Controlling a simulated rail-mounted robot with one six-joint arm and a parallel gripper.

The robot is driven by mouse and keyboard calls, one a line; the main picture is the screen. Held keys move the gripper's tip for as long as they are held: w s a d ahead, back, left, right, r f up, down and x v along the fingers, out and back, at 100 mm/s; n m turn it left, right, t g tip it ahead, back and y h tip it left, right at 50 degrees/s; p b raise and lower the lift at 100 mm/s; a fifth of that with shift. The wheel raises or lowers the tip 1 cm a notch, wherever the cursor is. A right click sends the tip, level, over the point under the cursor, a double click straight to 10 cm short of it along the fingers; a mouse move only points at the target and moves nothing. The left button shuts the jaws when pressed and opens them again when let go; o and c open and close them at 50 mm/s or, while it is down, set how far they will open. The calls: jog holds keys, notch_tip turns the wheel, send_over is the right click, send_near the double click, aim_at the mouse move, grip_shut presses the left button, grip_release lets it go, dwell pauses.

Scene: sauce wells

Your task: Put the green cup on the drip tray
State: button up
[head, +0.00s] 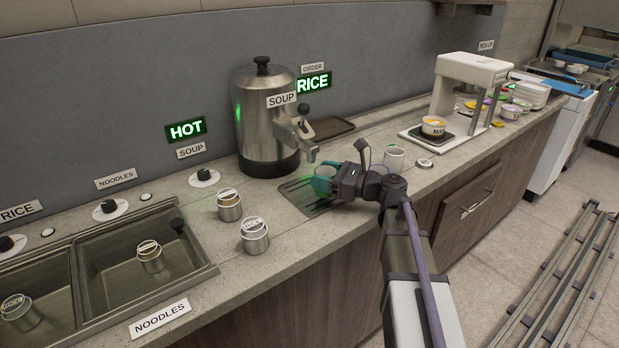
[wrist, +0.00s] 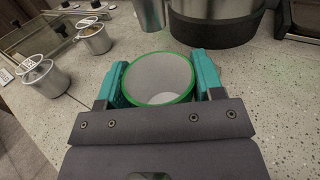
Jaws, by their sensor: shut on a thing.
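The green cup (wrist: 158,80) is pale inside with a green rim and looks empty. It sits upright between the teal fingers of my gripper (wrist: 158,84) in the wrist view, with a finger on each side. In the head view my gripper (head: 325,178) is at the drip tray (head: 294,193), a dark slotted plate set in the counter below the soup urn's spout. The cup is over the tray there, partly hidden by the fingers. I cannot tell whether its base touches the tray.
The steel soup urn (head: 262,120) stands just behind the tray, its tap (head: 303,140) close to my gripper. Two labelled canisters (head: 229,205) (head: 255,236) stand left of the tray. A pale cup (head: 395,158) stands to the right. The noodle sink (head: 140,262) is further left.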

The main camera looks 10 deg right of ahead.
jog(key=x, duration=0.4)
notch_tip(320, 180, down, 2)
jog(key=shift+a+f+b, duration=0.1)
jog(key=shift+a+b, duration=0.05)
jog(key=shift+b, duration=0.9)
jog(key=shift+r+p, duration=0.3)
jog(key=shift+r, duration=0.05)
jog(key=shift+f, duration=0.2)
jog(key=o, duration=1)
jog(key=shift+o, duration=0.2)
jog(key=shift+r, duration=0.25)
jog(key=v, duration=1.2)
